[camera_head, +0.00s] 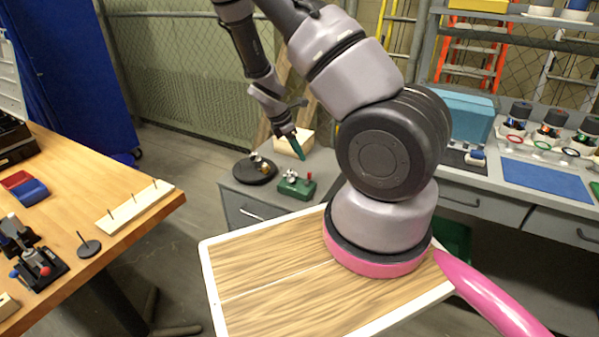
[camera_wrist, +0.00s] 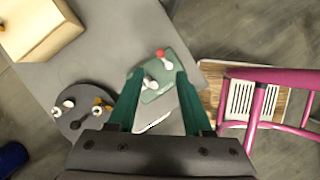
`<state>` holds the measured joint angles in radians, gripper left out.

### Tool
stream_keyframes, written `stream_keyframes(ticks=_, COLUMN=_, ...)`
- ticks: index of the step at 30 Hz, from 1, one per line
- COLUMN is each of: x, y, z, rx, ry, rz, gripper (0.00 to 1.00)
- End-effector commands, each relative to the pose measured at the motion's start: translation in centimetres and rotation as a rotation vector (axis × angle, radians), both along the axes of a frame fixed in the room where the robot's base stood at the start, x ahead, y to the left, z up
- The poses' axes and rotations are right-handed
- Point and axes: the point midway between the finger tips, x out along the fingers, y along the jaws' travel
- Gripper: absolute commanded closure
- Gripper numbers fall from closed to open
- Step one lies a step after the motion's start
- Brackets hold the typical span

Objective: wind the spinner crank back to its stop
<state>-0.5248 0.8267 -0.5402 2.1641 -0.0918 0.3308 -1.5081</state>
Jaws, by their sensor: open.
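A small green block (camera_head: 297,186) with a silver part and a red knob (camera_head: 309,176) sits on a grey cabinet top; it may be the spinner crank. In the wrist view the green block (camera_wrist: 165,80) appears between and beyond my fingertips, with its red knob at the top. Beside it is a dark round base (camera_head: 255,170) with silver and orange fittings, also in the wrist view (camera_wrist: 82,112). My gripper (camera_head: 300,131) has green fingers, is open and empty, and hangs above the cabinet, apart from both. In the wrist view my gripper (camera_wrist: 159,76) frames the green block.
A pale wooden block (camera_head: 294,142) stands at the back of the cabinet top (camera_head: 240,189). A wooden workbench (camera_head: 120,245) with fixtures is at the left. A grey bench with a blue mat (camera_head: 548,180) and several jars is at the right. Floor shows between the workbench and cabinet.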

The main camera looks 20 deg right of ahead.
Motion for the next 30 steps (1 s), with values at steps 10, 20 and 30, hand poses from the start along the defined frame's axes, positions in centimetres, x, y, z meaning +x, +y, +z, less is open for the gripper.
stream_keyframes(ticks=10, x=-0.1, y=-2.4, z=-5.7, rx=0.000, ry=0.002, rz=-0.005, gripper=0.50)
stream_keyframes(ticks=20, x=-0.1, y=-3.8, z=-9.2, rx=0.002, ry=0.000, rz=-0.005, gripper=0.50)
stream_keyframes(ticks=30, x=-0.1, y=-3.9, z=-9.4, rx=0.002, ry=-0.002, rz=-0.005, gripper=0.57)
